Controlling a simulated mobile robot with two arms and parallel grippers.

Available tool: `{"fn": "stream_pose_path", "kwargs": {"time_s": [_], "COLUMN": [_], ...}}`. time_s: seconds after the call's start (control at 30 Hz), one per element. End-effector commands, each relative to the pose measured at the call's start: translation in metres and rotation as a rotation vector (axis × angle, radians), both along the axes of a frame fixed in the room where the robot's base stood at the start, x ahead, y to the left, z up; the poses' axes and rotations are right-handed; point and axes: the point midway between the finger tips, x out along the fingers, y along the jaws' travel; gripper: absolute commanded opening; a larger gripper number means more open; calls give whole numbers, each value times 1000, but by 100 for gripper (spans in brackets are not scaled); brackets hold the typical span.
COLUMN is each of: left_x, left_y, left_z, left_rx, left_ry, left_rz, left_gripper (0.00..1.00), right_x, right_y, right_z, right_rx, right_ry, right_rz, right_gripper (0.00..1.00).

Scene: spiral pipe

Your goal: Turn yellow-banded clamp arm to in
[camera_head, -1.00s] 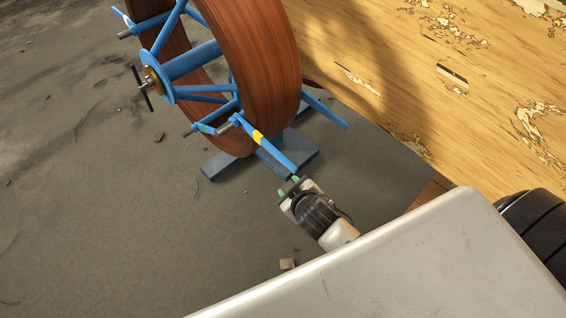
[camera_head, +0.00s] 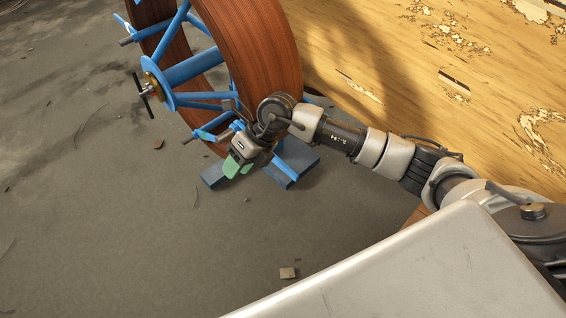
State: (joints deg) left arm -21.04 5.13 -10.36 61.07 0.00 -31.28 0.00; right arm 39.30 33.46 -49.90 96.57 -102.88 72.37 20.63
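A blue reel frame (camera_head: 188,66) holds a brown coiled pipe (camera_head: 255,45). My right gripper (camera_head: 239,168), with green fingertip pads, is in front of the reel's lower part and points down toward the floor. The gap between its pads is not clear. It and its wrist cover most of the yellow-banded clamp arm, including the yellow band. A blue piece (camera_head: 286,167) showing just right of the gripper may be the clamp arm's outer end. I cannot tell whether the gripper touches it. Another blue arm with a green mark (camera_head: 206,135) shows to the left. My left gripper is not in view.
The reel stands on a blue-grey base (camera_head: 214,180) on the dark floor. A worn wooden wall (camera_head: 430,80) rises behind at right. A small block (camera_head: 288,272) lies on the floor in front.

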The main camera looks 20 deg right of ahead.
Motion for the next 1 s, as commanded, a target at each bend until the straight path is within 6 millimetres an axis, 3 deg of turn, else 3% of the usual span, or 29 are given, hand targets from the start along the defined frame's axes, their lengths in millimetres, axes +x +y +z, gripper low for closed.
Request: {"fn": "stream_pose_path", "kwargs": {"time_s": [0.03,0.1,0.2,0.3,0.47,0.8,1.0], "left_x": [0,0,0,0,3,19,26], "left_y": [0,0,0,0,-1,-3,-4], "left_z": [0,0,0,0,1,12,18], "left_rx": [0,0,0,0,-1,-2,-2], "left_ry": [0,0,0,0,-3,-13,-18], "left_rz": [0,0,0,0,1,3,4], "left_gripper": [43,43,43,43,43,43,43], "right_x": [11,20,28,32,31,31,32], "right_y": [-28,-63,-100,-120,-125,-123,-124], "right_z": [-2,-3,2,5,-10,-73,-96], "right_rx": [-158,-348,-537,-633,-663,-656,-657], "right_ry": [-10,-6,2,11,18,17,15], "right_rz": [9,5,-15,-34,-37,-36,-36], "right_gripper": [38,38,38,38,38,38,38]}}
